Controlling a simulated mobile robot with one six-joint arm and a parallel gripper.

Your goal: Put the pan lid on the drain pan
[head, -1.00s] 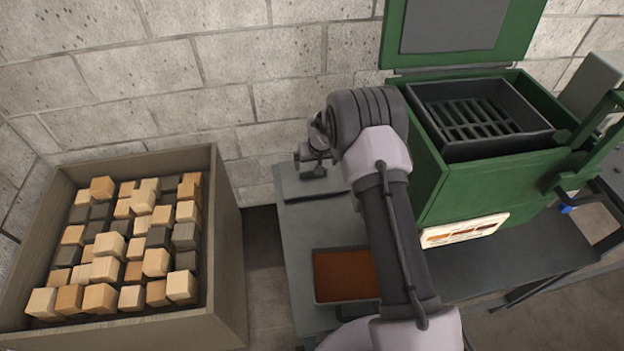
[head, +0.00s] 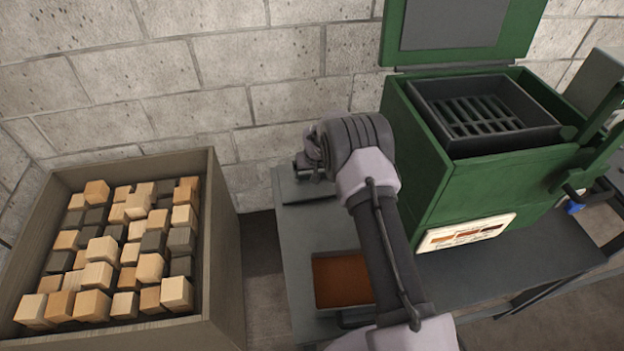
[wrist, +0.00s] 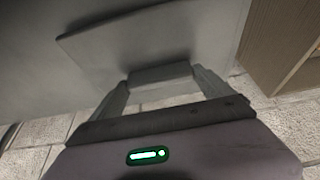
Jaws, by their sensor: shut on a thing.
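The pan lid (wrist: 105,50) is a flat grey plate with a block-like handle (wrist: 160,74). In the wrist view, my gripper (wrist: 160,84) is shut on that handle, one finger on each side. In the head view, my gripper (head: 309,166) is over the far left end of the grey bench, with the lid (head: 300,190) under it. I cannot tell whether the lid touches the bench. The drain pan (head: 316,302) is a dark rectangular tray with a brown inside, nearer on the same bench. My arm hides its right side.
A green box machine (head: 420,195) with a raised cover and a slotted dark tray (head: 535,140) stands to the right. A wooden bin (head: 228,250) of blocks stands to the left, across a floor gap. A block wall (head: 200,70) rises behind.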

